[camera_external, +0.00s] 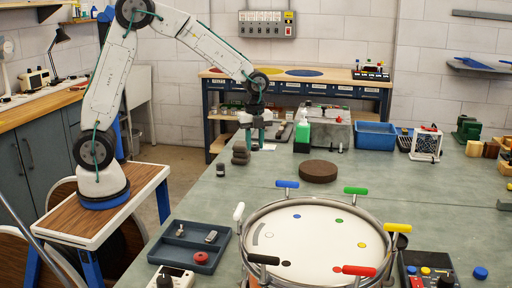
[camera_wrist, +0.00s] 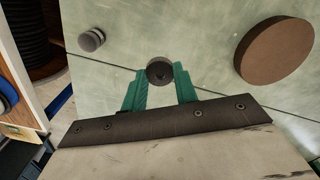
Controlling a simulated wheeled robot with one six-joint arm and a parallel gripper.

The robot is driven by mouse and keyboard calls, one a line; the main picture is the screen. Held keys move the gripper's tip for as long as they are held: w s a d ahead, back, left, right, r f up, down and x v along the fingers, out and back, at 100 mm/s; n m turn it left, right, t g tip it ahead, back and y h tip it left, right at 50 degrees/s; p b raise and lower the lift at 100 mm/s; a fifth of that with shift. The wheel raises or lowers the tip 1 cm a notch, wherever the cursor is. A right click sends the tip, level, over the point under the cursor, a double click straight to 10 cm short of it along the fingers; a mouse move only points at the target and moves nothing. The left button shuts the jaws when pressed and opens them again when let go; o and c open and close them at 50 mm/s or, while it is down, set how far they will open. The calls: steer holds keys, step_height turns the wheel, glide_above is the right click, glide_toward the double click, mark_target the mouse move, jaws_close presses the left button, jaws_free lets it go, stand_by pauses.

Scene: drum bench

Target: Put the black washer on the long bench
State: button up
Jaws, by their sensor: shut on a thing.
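The black washer (camera_wrist: 159,70) is a dark round ring with a small centre hole, seen in the wrist view between the green fingertips of my gripper (camera_wrist: 161,78). The gripper is shut on it and holds it over the grey-green bench top (camera_wrist: 205,40). In the external view my gripper (camera_external: 254,138) hangs above the back left part of the long grey-green bench (camera_external: 278,215); the washer cannot be made out there.
A brown disc (camera_external: 319,172) and a small grey cylinder (camera_external: 221,170) stand on the bench. A dark stack (camera_external: 240,153) is close to my gripper. A green bottle (camera_external: 302,135), a blue bin (camera_external: 375,136) and a large drum (camera_external: 330,225) take up other parts. Bare bench lies left of the brown disc.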

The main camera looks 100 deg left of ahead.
mark_target(255, 176)
steer(key=shift+n, duration=0.4)
steer(key=shift+f, duration=0.15)
step_height(255, 176, down, 10)
steer(key=shift+r, duration=0.15)
steer(key=o, duration=0.9)
steer(key=shift+o, duration=0.2)
